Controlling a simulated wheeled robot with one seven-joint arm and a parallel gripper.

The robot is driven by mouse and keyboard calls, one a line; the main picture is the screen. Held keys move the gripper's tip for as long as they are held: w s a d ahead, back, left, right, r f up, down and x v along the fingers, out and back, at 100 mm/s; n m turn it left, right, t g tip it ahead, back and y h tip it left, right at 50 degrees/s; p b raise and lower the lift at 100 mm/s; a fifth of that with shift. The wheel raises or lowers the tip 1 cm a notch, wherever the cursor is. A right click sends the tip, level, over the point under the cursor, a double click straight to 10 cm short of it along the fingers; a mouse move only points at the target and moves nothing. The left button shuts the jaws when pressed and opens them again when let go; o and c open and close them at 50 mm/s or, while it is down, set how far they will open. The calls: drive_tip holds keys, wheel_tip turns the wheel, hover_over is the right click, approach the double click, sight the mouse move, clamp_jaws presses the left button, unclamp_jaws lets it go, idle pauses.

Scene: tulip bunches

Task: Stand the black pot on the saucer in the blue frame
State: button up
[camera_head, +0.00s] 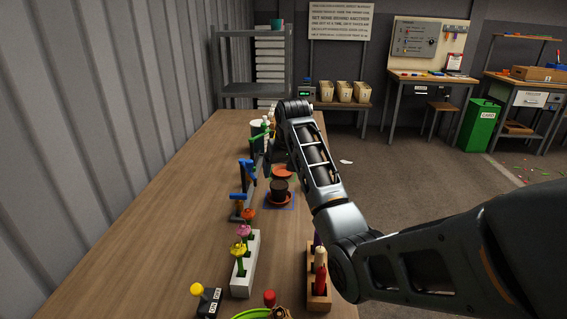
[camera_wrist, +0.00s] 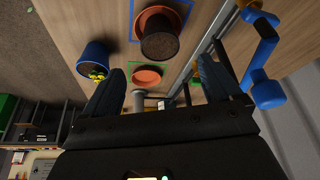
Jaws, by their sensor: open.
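The black pot (camera_head: 279,185) stands upright on an orange-brown saucer (camera_head: 288,200) inside the blue frame (camera_head: 280,208) on the wooden table. In the wrist view the black pot (camera_wrist: 160,42) also sits over its saucer (camera_wrist: 153,11), with the blue frame (camera_wrist: 132,25) around them. My gripper (camera_wrist: 153,72) is open, and nothing shows between its fingers. It is apart from the pot. In the head view my gripper (camera_head: 262,160) is just beyond the pot, partly hidden by my arm.
A second saucer (camera_wrist: 146,77) lies in a green frame, behind the black pot in the head view. A blue pot with yellow flowers (camera_wrist: 93,57) is nearby. A blue-handled fixture (camera_head: 239,202) stands left of the pot. A white flower holder (camera_head: 245,265) is nearer.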

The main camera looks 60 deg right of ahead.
drive_tip(key=shift+v, duration=1.35)
